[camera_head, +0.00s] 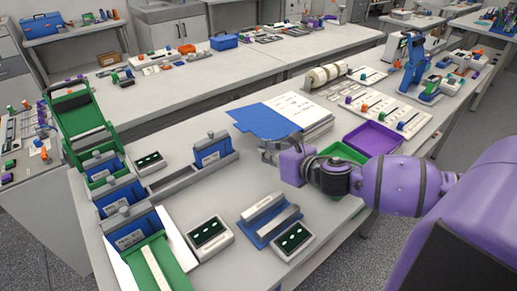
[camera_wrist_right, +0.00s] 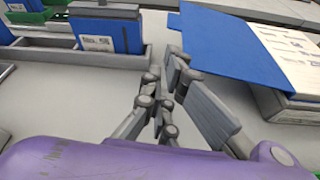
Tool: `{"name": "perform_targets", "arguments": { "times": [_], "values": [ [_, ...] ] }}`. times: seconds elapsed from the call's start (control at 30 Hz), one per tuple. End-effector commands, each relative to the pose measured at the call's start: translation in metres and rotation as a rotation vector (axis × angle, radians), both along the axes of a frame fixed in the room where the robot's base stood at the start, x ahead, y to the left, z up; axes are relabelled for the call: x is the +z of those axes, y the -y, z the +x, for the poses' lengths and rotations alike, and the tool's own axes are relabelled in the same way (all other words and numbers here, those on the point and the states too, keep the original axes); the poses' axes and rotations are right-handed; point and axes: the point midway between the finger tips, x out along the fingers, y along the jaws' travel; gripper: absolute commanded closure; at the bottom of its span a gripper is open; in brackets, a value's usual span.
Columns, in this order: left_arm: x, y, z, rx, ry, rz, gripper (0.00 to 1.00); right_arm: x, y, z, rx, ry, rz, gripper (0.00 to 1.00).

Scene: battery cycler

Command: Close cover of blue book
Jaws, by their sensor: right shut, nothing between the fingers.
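The blue book lies open on the table. Its blue cover (camera_head: 266,121) is spread out to the left, and its white printed pages (camera_head: 298,108) face up on the right. In the right wrist view the cover (camera_wrist_right: 225,45) stretches left from the page block (camera_wrist_right: 292,60), around the height of its top. My right gripper (camera_head: 268,150) is shut and empty, just in front of the cover's near edge. Its fingers (camera_wrist_right: 165,72) also show in the wrist view, close to the cover's near left corner. I cannot tell whether they touch it. My left gripper is not in view.
A grey rack with a blue unit (camera_head: 212,150) stands left of the book. A purple tray (camera_head: 373,138) and a green tray (camera_head: 344,152) lie to the right. Meters and a blue-and-grey block (camera_head: 268,220) are in front.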

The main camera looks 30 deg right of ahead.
Motion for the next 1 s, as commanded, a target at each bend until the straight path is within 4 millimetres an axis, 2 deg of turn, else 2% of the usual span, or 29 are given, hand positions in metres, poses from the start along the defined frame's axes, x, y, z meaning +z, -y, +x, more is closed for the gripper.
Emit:
{"name": "perform_targets", "arguments": {
  "times": [0.3,0.5,1.0],
  "values": [
    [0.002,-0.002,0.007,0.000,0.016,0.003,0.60,-0.017,-0.011,0.052,0.001,0.003,0.002,1.00],
    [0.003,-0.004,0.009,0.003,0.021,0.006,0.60,-0.025,-0.014,0.072,0.000,0.002,0.002,1.00],
    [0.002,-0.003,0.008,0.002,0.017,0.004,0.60,-0.026,-0.015,0.078,0.001,0.000,0.006,1.00]
  ]
}}
